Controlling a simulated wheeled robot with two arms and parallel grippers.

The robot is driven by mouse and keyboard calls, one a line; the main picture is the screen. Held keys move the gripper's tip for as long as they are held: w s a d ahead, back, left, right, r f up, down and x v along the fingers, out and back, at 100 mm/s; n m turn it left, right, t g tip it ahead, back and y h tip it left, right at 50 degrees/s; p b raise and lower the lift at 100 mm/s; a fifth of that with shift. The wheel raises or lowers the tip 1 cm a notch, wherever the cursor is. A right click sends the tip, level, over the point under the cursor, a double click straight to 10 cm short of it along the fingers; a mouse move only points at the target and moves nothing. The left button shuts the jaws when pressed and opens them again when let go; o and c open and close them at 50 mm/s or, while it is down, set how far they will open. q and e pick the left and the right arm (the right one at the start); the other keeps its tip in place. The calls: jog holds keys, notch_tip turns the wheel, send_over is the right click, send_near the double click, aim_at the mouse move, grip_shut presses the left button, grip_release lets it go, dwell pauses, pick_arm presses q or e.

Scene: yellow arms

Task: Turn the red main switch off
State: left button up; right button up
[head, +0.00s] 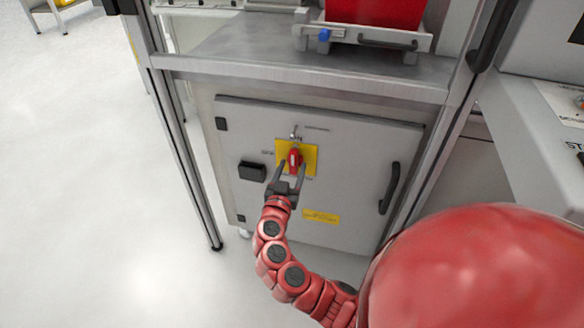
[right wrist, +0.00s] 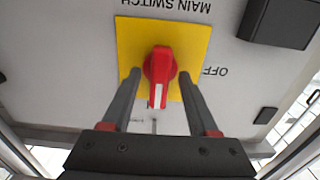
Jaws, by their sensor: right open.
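The red main switch (head: 294,158) sits on a yellow plate (head: 311,155) on the front of a grey cabinet. It also shows in the right wrist view (right wrist: 160,66), which sees the panel upside down. Its white mark points away from the MAIN SWITCH label, which is upward on the cabinet, and the word OFF is to its left in the head view. My right gripper (head: 291,167) is open, with one finger on each side of the switch handle (right wrist: 158,75). Small gaps show between fingers and handle. My left gripper is not in view.
A black box (head: 252,171) is left of the switch and a black door handle (head: 389,188) right of it. A metal worktop (head: 260,60) with a red container (head: 375,12) is above. Metal posts frame the cabinet. The floor at left is clear.

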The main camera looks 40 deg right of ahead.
jog(key=shift+w+d, duration=0.15)
jog(key=shift+d, duration=0.1)
grip_shut()
